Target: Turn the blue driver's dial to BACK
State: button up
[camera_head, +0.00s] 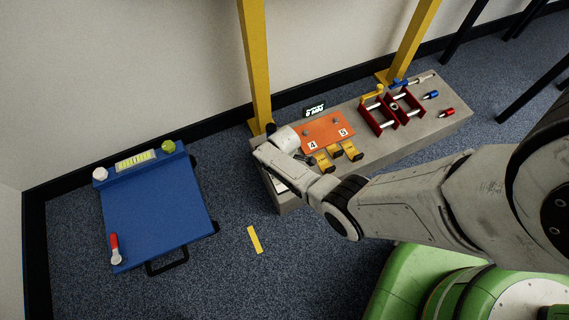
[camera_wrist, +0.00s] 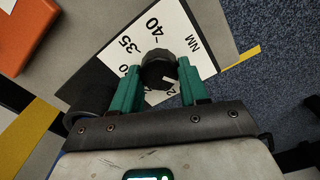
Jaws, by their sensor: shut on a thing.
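In the wrist view, my gripper (camera_wrist: 158,74) has its two green fingers on either side of a black round knob (camera_wrist: 158,67) and is shut on it. The knob stands on a white dial plate (camera_wrist: 177,30) printed with 35, 40 and NM; some marks are hidden by the knob and fingers. No BACK mark can be read. In the head view, my arm hides the fingers and knob at the near left end of the grey bench (camera_head: 430,130). A small blue cylinder (camera_head: 431,95) with a dark tip lies at the bench's right end; I cannot tell if it is the blue driver.
An orange plate (camera_head: 325,131) marked 4 and 5, yellow blocks (camera_head: 335,152), a red frame (camera_head: 392,113) and a red cylinder (camera_head: 446,113) are on the bench. Yellow posts (camera_head: 256,65) rise behind.

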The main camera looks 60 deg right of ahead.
jog(key=o, duration=1.1)
jog(key=shift+c, duration=0.2)
notch_tip(320, 180, up, 11)
jog(key=p, duration=0.6)
jog(key=shift+f, duration=0.1)
